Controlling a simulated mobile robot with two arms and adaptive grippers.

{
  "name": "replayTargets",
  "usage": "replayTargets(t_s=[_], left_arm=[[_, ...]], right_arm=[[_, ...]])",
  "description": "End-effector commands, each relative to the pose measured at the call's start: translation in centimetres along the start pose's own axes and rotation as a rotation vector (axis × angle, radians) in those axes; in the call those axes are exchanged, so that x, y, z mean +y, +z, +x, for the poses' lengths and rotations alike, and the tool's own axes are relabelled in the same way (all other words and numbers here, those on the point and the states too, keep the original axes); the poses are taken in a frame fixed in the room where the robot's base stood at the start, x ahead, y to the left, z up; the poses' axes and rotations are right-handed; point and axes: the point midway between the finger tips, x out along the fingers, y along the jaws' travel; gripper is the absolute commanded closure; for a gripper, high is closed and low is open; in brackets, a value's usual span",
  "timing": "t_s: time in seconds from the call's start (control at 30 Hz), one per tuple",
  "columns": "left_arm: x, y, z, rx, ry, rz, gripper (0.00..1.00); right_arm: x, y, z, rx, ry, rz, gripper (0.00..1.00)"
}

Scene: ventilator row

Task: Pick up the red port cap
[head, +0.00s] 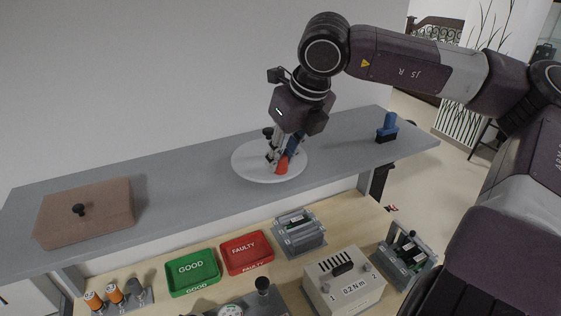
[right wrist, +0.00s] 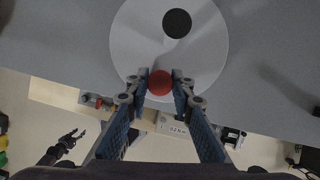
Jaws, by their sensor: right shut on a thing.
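The red port cap (head: 282,165) is at the white round plate (head: 247,160) on the grey shelf. In the right wrist view the cap (right wrist: 160,82) shows as a red disc between the two fingertips. My right gripper (head: 279,160) reaches down from above and is shut on the cap. I cannot tell whether the cap still touches the plate. A black round knob (right wrist: 177,23) stands on the plate beside it, also seen in the head view (head: 268,132). My left gripper is not in the head view.
A brown box lid with a black knob (head: 100,205) lies on the shelf at left. A blue-topped item (head: 388,125) stands at right. Below are a green GOOD tray (head: 193,284), a red FAULTY tray (head: 246,267) and a 0.2 N m box (head: 360,295).

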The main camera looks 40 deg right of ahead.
Motion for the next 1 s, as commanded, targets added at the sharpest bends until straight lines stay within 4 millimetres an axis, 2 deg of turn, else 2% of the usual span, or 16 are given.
replayTargets(t_s=[0.2, 0.37, 0.57, 0.7, 1.0], left_arm=[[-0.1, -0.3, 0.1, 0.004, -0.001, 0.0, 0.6], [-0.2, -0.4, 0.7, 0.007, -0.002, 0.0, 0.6], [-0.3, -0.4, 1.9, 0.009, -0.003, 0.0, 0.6], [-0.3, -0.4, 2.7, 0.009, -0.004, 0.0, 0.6], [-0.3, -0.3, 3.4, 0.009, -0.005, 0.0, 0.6]], right_arm=[[0.0, 0.1, -0.2, -0.001, -0.001, 0.0, 0.89], [-0.1, 0.7, -1.4, -0.002, -0.004, 0.002, 0.89], [-0.1, 2.2, -5.0, -0.006, -0.006, 0.002, 0.89], [0.0, 3.6, -8.4, -0.006, -0.004, 0.002, 0.89], [0.0, 6.0, -14.5, -0.001, -0.003, 0.001, 0.89]])
